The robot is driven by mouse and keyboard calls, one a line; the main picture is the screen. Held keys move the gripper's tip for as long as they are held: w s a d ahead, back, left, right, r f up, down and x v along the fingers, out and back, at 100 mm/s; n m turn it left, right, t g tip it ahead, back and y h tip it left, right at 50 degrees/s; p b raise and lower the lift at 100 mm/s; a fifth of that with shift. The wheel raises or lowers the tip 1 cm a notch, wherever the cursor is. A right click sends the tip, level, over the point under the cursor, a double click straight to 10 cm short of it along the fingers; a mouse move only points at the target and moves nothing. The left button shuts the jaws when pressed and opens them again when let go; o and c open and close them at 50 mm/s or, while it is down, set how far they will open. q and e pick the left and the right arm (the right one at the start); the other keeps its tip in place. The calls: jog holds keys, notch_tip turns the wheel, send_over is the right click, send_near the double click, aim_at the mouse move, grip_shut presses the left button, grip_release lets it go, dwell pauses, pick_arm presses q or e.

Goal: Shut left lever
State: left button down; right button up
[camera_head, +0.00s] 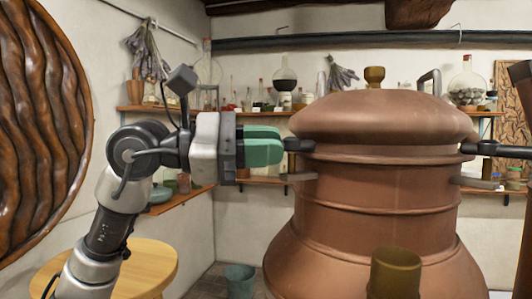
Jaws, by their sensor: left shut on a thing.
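The large copper alembic (375,200) stands right of centre with a domed copper lid (385,115) on top. The left lever (299,145) is a short dark handle at the left side of the lid's lower rim. My left gripper (264,146), with green fingers, comes in level from the left. Its fingers are shut on the outer end of the lever, which they partly hide. A matching right lever (490,148) sticks out level on the opposite side. My right gripper is not in view.
A metal bracket (300,177) juts from the copper body just below the left lever. A round wooden table (150,268) and a teal bucket (240,280) stand at the lower left. Shelves with jars and flasks line the wall behind. A brass-coloured spout (395,272) stands in front.

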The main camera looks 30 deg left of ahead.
pick_arm(q)
jog(key=shift+s+d+n+t+y, duration=0.15)
jog(key=shift+s+n+t+y, duration=0.05)
jog(key=shift+n+t+y, duration=0.7)
jog(key=shift+s+d+n+t+y, duration=0.15)
jog(key=shift+d+n+t+y, duration=0.05)
jog(key=shift+n+t+y, duration=0.65)
jog(key=shift+s+d+n+t+y, duration=0.2)
jog(key=shift+n+t+y, duration=0.5)
jog(key=shift+y, duration=0.35)
jog(key=shift+t, duration=0.25)
jog(key=c, duration=1.1)
grip_release()
jog(key=b+v, duration=0.3)
jog(key=v, duration=0.8)
